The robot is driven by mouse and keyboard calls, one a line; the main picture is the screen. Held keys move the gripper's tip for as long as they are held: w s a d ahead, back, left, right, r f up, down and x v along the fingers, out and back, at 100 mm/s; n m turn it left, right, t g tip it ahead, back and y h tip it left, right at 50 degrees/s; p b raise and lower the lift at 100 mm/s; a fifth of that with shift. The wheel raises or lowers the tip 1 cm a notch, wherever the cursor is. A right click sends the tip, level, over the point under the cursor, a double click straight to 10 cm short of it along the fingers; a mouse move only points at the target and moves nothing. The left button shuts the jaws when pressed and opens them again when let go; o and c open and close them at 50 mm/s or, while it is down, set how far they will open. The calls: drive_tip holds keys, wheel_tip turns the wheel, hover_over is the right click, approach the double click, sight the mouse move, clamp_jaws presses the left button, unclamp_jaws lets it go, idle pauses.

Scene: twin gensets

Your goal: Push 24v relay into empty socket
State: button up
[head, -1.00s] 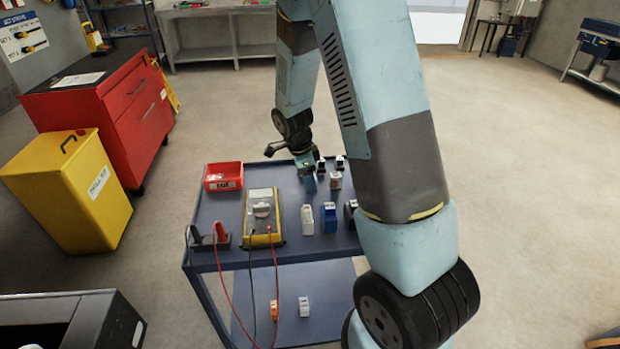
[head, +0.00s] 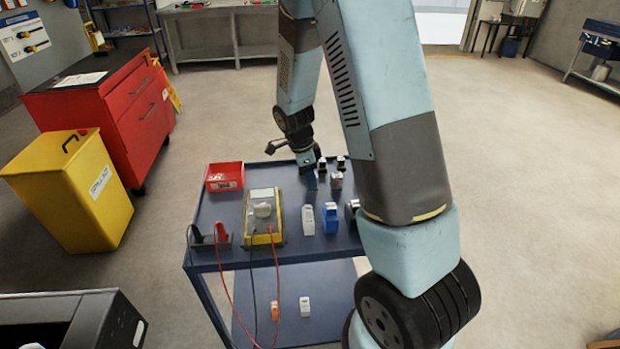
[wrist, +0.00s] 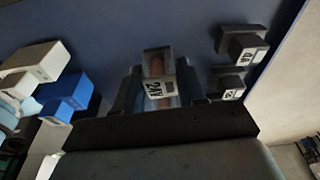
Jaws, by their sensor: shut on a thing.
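The 24V relay (wrist: 158,84) shows in the wrist view as a clear-cased block with a coppery core and a white "24V" label. My gripper (wrist: 158,93) is shut on it, with one dark finger on each side. In the head view my gripper (head: 310,184) points down over the far part of the blue cart top. The relay in its fingers cannot be made out clearly there. A small pale reddish block (head: 336,181) stands just right of my gripper. I cannot make out an empty socket in either view; my gripper body covers the lower wrist view.
Two dark labelled blocks (wrist: 236,62) stand by the cart's far edge. A white block (head: 308,219) and a blue block (head: 330,218) stand nearer. A yellow multimeter (head: 263,218), its leads and a red bin (head: 224,176) occupy the left side of the cart top (head: 213,204).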

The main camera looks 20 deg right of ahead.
drive_tip(key=shift+r, duration=3.6)
